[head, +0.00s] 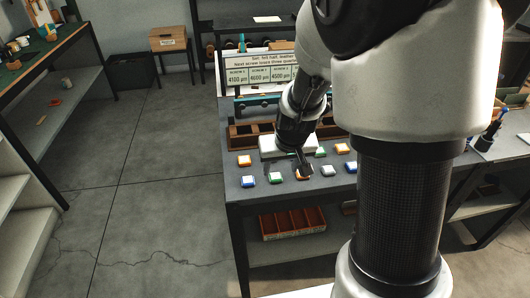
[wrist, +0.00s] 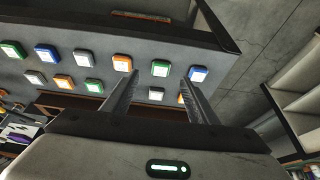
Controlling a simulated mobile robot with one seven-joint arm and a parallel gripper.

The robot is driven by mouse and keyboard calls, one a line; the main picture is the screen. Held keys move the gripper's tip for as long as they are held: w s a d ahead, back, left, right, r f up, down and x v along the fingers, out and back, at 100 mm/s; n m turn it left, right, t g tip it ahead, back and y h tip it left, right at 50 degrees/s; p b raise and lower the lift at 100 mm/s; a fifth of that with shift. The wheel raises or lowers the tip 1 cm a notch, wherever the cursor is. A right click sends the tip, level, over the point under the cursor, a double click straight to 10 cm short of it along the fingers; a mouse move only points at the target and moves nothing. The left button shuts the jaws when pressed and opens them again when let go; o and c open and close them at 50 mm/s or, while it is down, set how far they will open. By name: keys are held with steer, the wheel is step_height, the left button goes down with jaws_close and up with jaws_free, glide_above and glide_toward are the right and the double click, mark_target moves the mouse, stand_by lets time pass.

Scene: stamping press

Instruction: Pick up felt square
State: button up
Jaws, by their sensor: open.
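Several small square pads with pale tops and coloured edges lie in two rows on the dark bench top. I cannot tell which is the felt square. In the head view they include a blue pad (head: 248,181), a green pad (head: 276,178) and an orange pad (head: 244,160). My gripper (head: 303,172) points down over the front row and partly covers another orange pad. In the wrist view my gripper (wrist: 159,77) is open and empty. A green pad (wrist: 160,68) shows between its fingertips, a blue pad (wrist: 197,73) beside the right finger, and an orange pad (wrist: 122,62) beside the left.
Brown wooden trays (head: 243,136) and a sign board (head: 262,70) with screw readings stand behind the pads. An orange divided bin (head: 292,222) sits on the shelf below. A pen holder (head: 485,142) is at the right. The floor (head: 150,190) at left is clear.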

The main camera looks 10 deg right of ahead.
mark_target(276, 176)
steer(key=x, duration=0.3)
steer(key=b+x, duration=0.1)
steer(key=x, duration=0.3)
steer(key=shift+w+a+f, duration=0.1)
steer(key=shift+w+f, duration=0.05)
steer(key=shift+w, duration=0.4)
steer(key=c, duration=1.1)
